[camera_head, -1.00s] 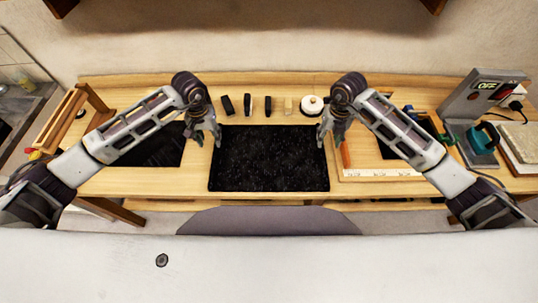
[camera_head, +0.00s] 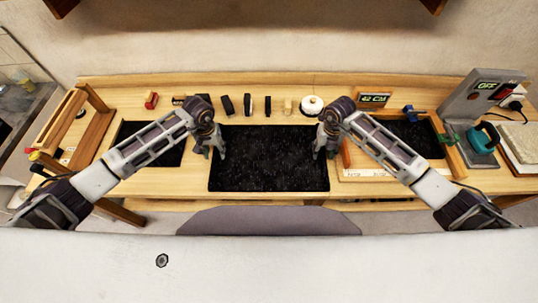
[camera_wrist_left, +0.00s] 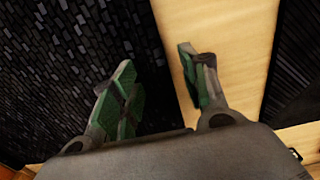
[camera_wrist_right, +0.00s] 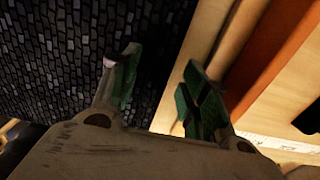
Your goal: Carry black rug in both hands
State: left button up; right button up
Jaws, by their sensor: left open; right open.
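The black rug (camera_head: 268,165) lies flat on the middle of the wooden table, speckled and rectangular. My left gripper (camera_head: 208,152) is at the rug's left edge. In the left wrist view its green-padded fingers (camera_wrist_left: 158,85) are apart, one over the rug (camera_wrist_left: 60,75) and one over bare wood. My right gripper (camera_head: 325,152) is at the rug's right edge. In the right wrist view its fingers (camera_wrist_right: 158,85) are apart, with the rug (camera_wrist_right: 90,50) under one finger and the wood strip by the other. Neither gripper holds anything.
Several dark blocks (camera_head: 247,104) and a round white item (camera_head: 312,104) stand behind the rug. Other dark pieces lie left (camera_head: 165,153) and in a wooden frame at right (camera_head: 420,138). A grey device marked OFF (camera_head: 478,100) stands far right.

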pick_arm(q)
grip_shut()
pick_arm(e)
grip_shut()
dwell(0.4)
